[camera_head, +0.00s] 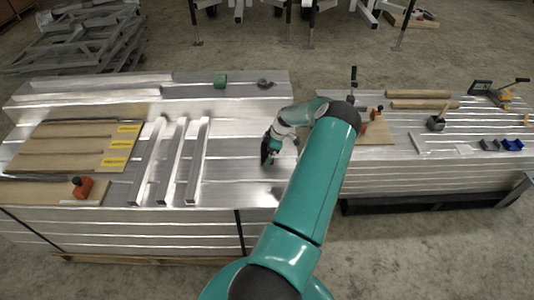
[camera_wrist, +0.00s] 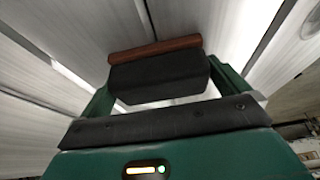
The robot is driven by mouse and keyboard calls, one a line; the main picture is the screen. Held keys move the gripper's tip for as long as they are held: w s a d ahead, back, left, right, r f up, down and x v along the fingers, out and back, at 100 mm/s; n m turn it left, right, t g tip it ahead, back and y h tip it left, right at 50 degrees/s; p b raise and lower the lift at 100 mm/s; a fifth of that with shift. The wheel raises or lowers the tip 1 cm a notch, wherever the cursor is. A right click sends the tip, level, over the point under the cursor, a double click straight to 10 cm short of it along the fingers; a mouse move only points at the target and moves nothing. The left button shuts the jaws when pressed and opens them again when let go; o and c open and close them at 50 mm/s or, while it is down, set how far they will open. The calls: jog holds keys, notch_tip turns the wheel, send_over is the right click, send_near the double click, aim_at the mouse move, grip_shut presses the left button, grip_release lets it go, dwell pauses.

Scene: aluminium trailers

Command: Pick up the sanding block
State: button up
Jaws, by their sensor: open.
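In the wrist view, a dark block with a reddish-brown strip along its far edge (camera_wrist: 160,76), which looks like the sanding block, lies on the ribbed aluminium surface. My gripper (camera_wrist: 162,84) is open, with one green finger at each side of the block. I cannot tell whether the fingers touch it. In the head view, my gripper (camera_head: 268,152) is low over the left aluminium stack (camera_head: 240,180), right of the metal bars. The block cannot be made out there behind my gripper and arm.
Several metal bars (camera_head: 165,160) lie left of my gripper. Further left are boards with yellow labels (camera_head: 70,147) and an orange tool with a black knob (camera_head: 82,188). A green item (camera_head: 220,81) lies behind. The right stack (camera_head: 430,170) holds tools and wooden bars.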

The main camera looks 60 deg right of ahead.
aim_at(265, 149)
jog(key=c, duration=0.8)
jog(key=shift+r, duration=0.1)
jog(key=shift+r, duration=0.45)
notch_tip(265, 149, up, 3)
jog(key=shift+f, duration=0.2)
jog(key=a+r, duration=0.1)
jog(key=s+a+r, duration=0.1)
jog(key=r, duration=0.1)
jog(key=a+r, duration=0.2)
jog(key=shift+s, duration=0.35)
jog(key=s+a+r, duration=0.3)
jog(key=a+r, duration=0.1)
jog(key=a, duration=0.5)
jog(key=shift+r, duration=0.2)
